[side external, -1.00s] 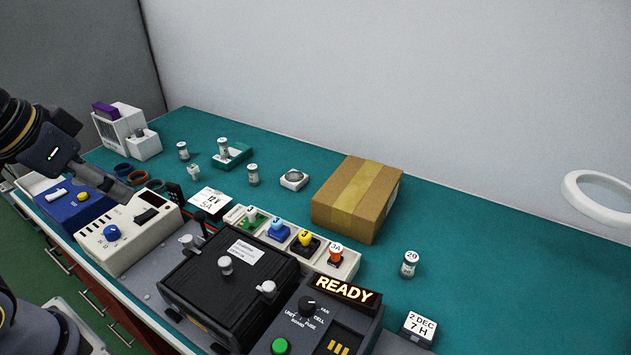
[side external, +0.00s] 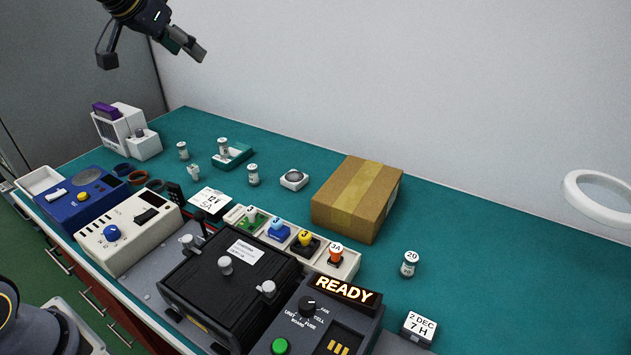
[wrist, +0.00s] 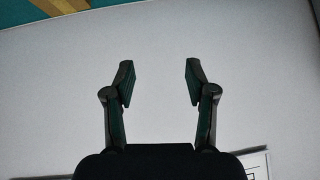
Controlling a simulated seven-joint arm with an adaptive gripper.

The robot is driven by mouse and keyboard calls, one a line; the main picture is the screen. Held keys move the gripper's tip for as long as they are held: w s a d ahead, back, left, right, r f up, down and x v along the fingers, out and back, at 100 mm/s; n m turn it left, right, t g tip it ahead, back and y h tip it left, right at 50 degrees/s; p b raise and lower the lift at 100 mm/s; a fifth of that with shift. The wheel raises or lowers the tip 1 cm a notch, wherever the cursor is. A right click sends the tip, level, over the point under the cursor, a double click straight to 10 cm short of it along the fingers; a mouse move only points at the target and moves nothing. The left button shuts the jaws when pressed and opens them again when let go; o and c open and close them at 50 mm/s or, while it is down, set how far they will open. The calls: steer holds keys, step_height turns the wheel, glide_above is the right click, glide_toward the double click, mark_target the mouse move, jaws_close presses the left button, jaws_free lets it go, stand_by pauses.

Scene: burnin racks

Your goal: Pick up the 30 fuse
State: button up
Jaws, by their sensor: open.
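No label reading 30 can be made out. Another cylinder (side external: 409,265) at the right reads 20. My gripper (side external: 192,45) is raised high over the back left, well above and apart from all of these. In the wrist view, its two fingers (wrist: 159,80) are spread and nothing is between them.
A cardboard box (side external: 348,200) stands at the back middle. A cream tray (side external: 259,243) holds several coloured parts marked 3 or 3A. A black lidded fixture (side external: 215,290), a READY panel (side external: 343,290), a cream meter (side external: 128,234) and a blue unit (side external: 82,206) line the front.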

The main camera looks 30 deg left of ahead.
steer(key=w+a+f+n, duration=0.2)
steer(key=w+a+f, duration=0.5)
steer(key=a, duration=0.4)
steer(key=n+g, duration=0.3)
glide_above(181, 144)
steer(key=s+d, duration=0.2)
steer(key=s, duration=0.4)
step_height(181, 144, down, 18)
steer(key=shift+y, duration=0.5)
steer(key=x, duration=0.9)
steer(key=shift+w+d+f, duration=0.15)
steer(key=shift+d+f, duration=0.05)
steer(key=shift+f, duration=0.15)
steer(key=shift+x, duration=3)
steer(key=shift+c, duration=0.3)
jaws_close()
